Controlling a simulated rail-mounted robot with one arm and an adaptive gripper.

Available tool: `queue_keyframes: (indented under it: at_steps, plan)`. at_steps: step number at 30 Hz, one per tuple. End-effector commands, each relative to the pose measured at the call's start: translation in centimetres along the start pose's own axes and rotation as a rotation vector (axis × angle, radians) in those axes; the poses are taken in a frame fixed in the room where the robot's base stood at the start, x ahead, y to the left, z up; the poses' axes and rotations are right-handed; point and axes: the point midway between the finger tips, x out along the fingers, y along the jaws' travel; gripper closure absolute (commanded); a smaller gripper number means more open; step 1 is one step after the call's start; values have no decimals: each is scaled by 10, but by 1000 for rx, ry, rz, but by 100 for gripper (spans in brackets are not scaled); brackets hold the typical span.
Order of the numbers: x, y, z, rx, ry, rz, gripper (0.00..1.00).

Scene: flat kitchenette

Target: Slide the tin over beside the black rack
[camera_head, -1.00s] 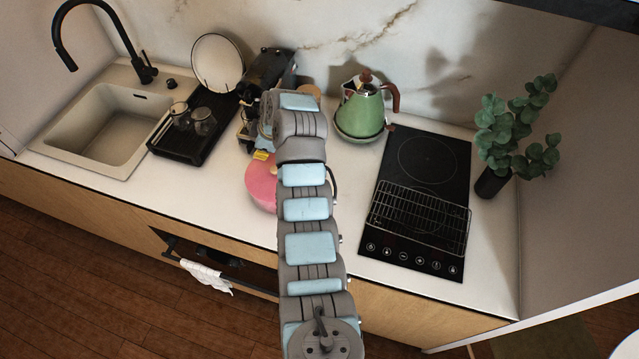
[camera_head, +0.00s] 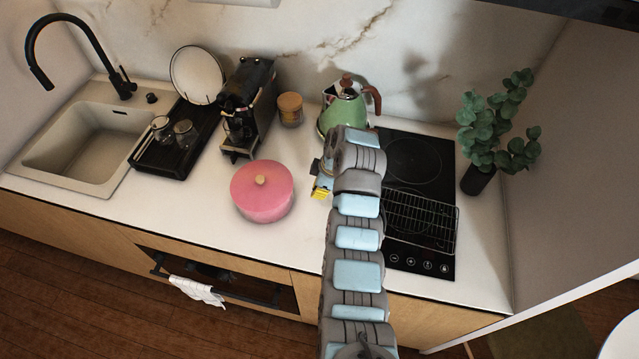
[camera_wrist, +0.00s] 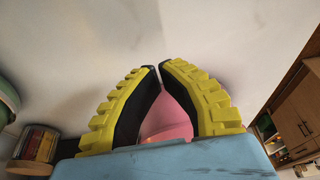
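The tin (camera_head: 290,109) is a small tan cylinder with a wooden-looking lid. It stands upright at the back of the counter, between the coffee machine and the green kettle. A brown, banded cylinder at the lower left of the wrist view (camera_wrist: 37,145) looks like the same tin. A black rack (camera_head: 150,158) with glasses and a plate is beside the sink; a dark wire rack (camera_head: 432,222) lies on the hob. My gripper (camera_head: 320,192) is over the counter, in front of the kettle and apart from the tin. Its yellow-padded fingers (camera_wrist: 158,67) meet at the tips, holding nothing visible.
A pink lidded pot (camera_head: 263,195) stands left of my gripper. The coffee machine (camera_head: 247,105) stands between the black sink-side rack and the tin. The green kettle (camera_head: 343,108) is right of the tin. A plant (camera_head: 495,135) stands beyond the hob. Counter front left is clear.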

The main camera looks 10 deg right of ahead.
Motion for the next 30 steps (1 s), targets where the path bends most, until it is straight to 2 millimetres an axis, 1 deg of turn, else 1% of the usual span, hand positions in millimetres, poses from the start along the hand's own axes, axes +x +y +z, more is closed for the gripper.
queue_keyframes:
  at_steps: [6,13,16,21,25,30]
  plan:
    - [27,0,0,0,-1,-1,100]
    - [49,0,0,-1,0,0,100]
    - [51,0,-18,-2,0,-2,100]
    - [55,2,-32,-2,1,4,100]
    - [58,1,-37,0,0,1,100]
    - [60,0,-39,0,0,1,100]
